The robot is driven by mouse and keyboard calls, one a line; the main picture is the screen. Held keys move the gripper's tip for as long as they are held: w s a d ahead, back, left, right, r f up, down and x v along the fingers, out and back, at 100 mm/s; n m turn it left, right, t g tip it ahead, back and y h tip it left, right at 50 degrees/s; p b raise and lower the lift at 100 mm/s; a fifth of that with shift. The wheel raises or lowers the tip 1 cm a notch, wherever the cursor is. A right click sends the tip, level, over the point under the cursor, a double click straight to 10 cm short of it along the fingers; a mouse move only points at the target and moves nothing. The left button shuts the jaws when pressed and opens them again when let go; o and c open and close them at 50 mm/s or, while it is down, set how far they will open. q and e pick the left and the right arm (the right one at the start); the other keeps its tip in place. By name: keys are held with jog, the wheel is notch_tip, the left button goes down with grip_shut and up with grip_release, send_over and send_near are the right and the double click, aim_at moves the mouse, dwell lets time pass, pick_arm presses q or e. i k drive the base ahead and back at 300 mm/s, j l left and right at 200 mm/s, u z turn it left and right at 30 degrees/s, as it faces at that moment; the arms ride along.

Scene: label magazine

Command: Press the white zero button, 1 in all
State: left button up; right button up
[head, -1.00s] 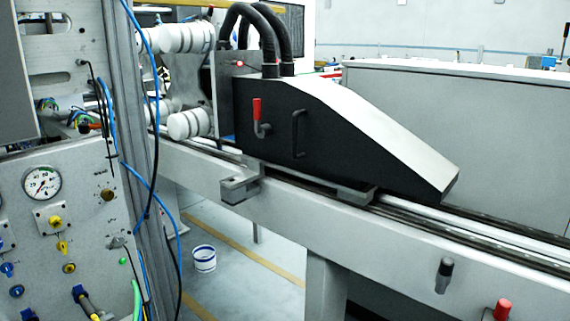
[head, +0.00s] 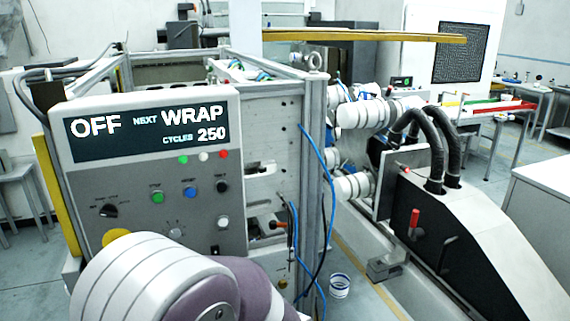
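A grey control panel (head: 137,180) stands at the left in the head view. A white round button (head: 223,222) is at its lower right; it may be the zero button, but no label on it is readable. Near it are a green button (head: 157,197), a blue button (head: 189,191) and a black button (head: 222,186). My own pale grey and purple arm link (head: 160,283) fills the lower left and hides the panel's lower part. Neither gripper shows.
The dark display (head: 150,133) reads OFF, WRAP and CYCLES 250. A black selector knob (head: 108,210) sits at the panel's left. A metal frame (head: 312,170) with blue hoses and white rollers stands right of the panel. A black sloped housing (head: 440,240) is further right.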

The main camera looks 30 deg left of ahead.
aim_at(223, 221)
jog(key=u, duration=1.85)
